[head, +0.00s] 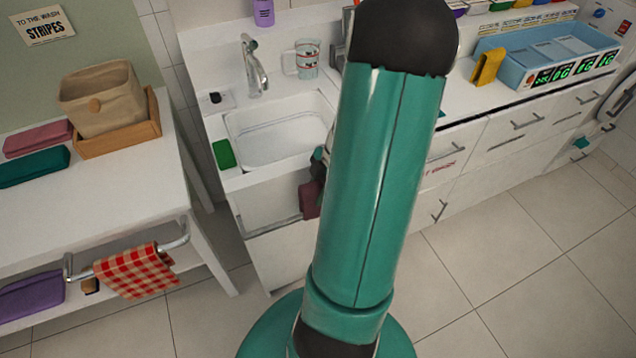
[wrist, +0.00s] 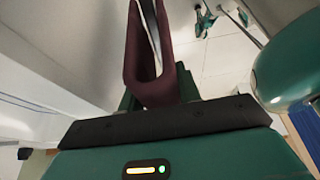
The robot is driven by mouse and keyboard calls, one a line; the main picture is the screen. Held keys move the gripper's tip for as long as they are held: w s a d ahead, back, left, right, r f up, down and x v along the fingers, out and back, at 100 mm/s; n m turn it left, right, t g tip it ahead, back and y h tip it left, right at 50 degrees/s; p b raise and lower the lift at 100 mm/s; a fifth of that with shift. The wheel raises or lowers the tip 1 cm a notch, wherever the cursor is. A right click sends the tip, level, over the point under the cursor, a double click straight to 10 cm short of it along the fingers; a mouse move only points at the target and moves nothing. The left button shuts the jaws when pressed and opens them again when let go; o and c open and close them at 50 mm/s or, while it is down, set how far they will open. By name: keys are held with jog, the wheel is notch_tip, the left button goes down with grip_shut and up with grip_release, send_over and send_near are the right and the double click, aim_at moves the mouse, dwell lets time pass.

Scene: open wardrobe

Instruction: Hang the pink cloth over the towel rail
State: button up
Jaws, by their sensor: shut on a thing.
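My gripper (head: 318,165) is mostly hidden behind my own arm in the head view, in front of the sink cabinet. It is shut on a dark pink cloth (head: 310,200), which hangs down just left of the arm. In the wrist view the cloth (wrist: 135,60) makes a folded, U-shaped loop at the jaws, with a pale strip inside the loop. A thin grey bar (head: 270,228) runs along the sink cabinet front and ends near the cloth. I cannot tell whether cloth and bar touch. A chrome rail (head: 182,238) on the left bench carries a red checked cloth (head: 137,271).
The sink (head: 285,132) has a tap (head: 254,68), a mug (head: 305,60) and a green sponge (head: 224,154) by it. The left bench holds a basket (head: 102,98) and folded cloths. Drawers stand at right. The tiled floor (head: 510,270) is clear.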

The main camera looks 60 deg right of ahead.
jog(key=shift+s+f, duration=0.1)
jog(key=shift+f, duration=3.7)
jog(key=shift+r, duration=0.8)
jog(key=o, duration=1.2)
jog(key=v, duration=1.3)
jog(key=shift+s+d+r, duration=0.1)
jog(key=shift+d+r, duration=0.1)
jog(key=shift+r, duration=0.15)
